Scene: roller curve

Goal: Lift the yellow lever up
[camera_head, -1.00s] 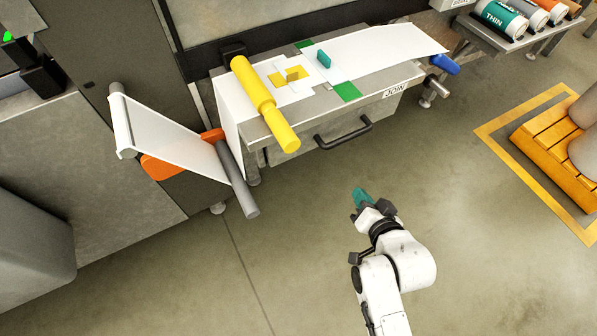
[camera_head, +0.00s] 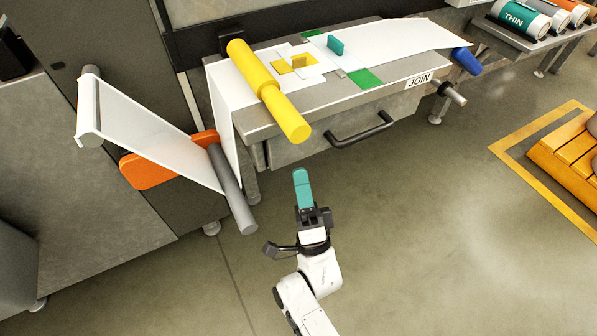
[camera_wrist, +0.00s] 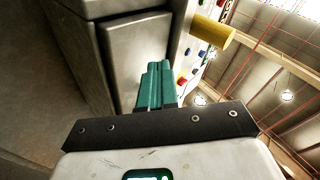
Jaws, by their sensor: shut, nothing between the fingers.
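The yellow lever (camera_head: 268,88) is a thick bar lying down across the left part of the metal table, over the white sheet. Its thick front end juts past the table's front edge. My gripper (camera_head: 301,176) has teal fingers, shut and empty, in front of the table and below the lever's front end, apart from it. In the wrist view my gripper's teal fingers (camera_wrist: 154,85) are pressed together, and the yellow lever's round end (camera_wrist: 213,33) shows at the upper right, clear of the fingers.
The metal table (camera_head: 390,93) has a JOIN label and a dark drawer handle (camera_head: 360,130). A grey roller (camera_head: 232,190) and an orange plate (camera_head: 165,160) stand at left. A yellow pallet (camera_head: 570,150) is at right. The floor around my gripper is clear.

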